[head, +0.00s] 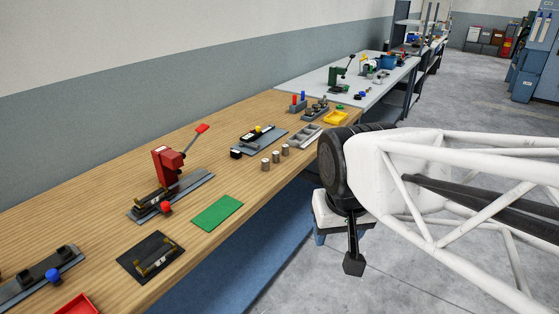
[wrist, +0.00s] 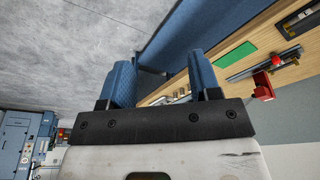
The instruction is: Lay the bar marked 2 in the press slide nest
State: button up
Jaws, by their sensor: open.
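A red toggle press (head: 168,165) with a red-tipped lever stands on the wooden bench, on a grey base rail (head: 190,190) with a red knob at its front. Its nest cannot be made out clearly at this size. In front of it, a black plate (head: 136,263) carries brass-coloured bar shapes (head: 158,262) with small pale labels; I cannot read any number. The press also shows in the wrist view (wrist: 262,85). My gripper (wrist: 161,62) is open and empty, its two blue fingers apart. It hangs over the floor beyond the bench's front edge, away from bars and press.
A green mat (head: 217,213) lies flat beside the press. Several metal cylinders (head: 276,157), a grey divided tray (head: 305,137) and a yellow tray (head: 336,118) stand farther along. A red tray (head: 76,304) and a blue-knobbed fixture (head: 40,278) are at near left.

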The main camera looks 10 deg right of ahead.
jog(key=s, duration=0.2)
jog(key=f, duration=0.1)
jog(key=shift+s+d+f, duration=0.1)
jog(key=shift+s+d, duration=0.25)
jog(key=shift+s, duration=0.05)
